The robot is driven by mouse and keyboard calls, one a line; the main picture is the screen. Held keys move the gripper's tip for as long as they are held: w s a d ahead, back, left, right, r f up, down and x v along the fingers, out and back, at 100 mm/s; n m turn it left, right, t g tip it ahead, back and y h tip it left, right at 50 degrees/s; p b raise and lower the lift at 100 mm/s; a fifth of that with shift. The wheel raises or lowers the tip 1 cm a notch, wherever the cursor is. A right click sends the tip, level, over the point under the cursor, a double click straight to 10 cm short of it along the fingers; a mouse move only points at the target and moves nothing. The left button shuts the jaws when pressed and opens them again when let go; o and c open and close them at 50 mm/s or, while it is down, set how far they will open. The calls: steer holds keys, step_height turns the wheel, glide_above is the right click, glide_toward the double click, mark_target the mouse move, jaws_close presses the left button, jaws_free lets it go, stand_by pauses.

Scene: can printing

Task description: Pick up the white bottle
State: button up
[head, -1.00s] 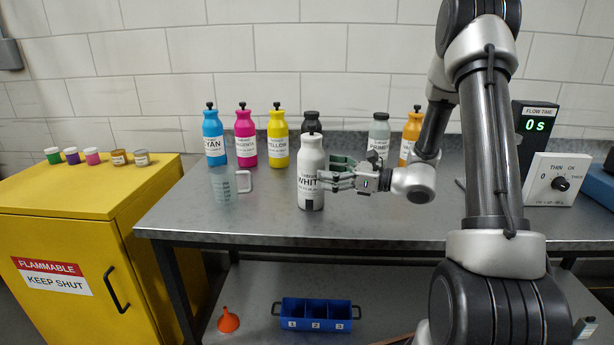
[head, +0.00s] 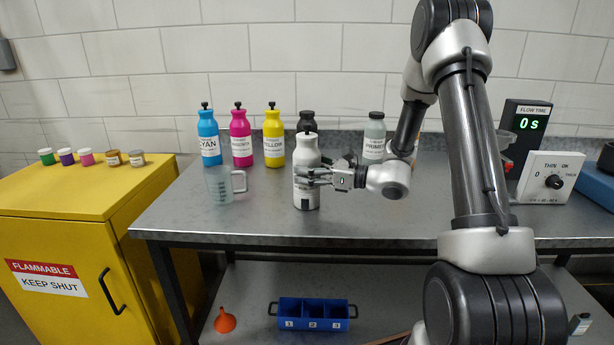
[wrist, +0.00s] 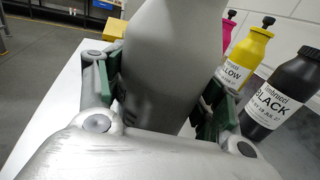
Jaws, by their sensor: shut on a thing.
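The white bottle (head: 306,157) stands upright on the metal table, near the middle, in the head view. My gripper (head: 318,178) reaches it from the right and is shut around its body, covering part of the label. In the wrist view the white bottle (wrist: 172,65) looks grey and fills the middle between the green finger pads of my gripper (wrist: 160,100), one pad on each side. The bottle's base appears to be at table height; I cannot tell whether it touches the table.
Cyan (head: 209,138), magenta (head: 240,138) and yellow (head: 274,138) bottles stand behind left. A black bottle (wrist: 280,97) is close behind the white one. A primer bottle (head: 374,138) stands behind my arm. A clear beaker (head: 218,187) is at left. Free table lies in front.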

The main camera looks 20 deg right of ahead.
steer(key=shift+c, duration=1)
step_height(320, 180, up, 20)
steer(key=shift+r, duration=0.1)
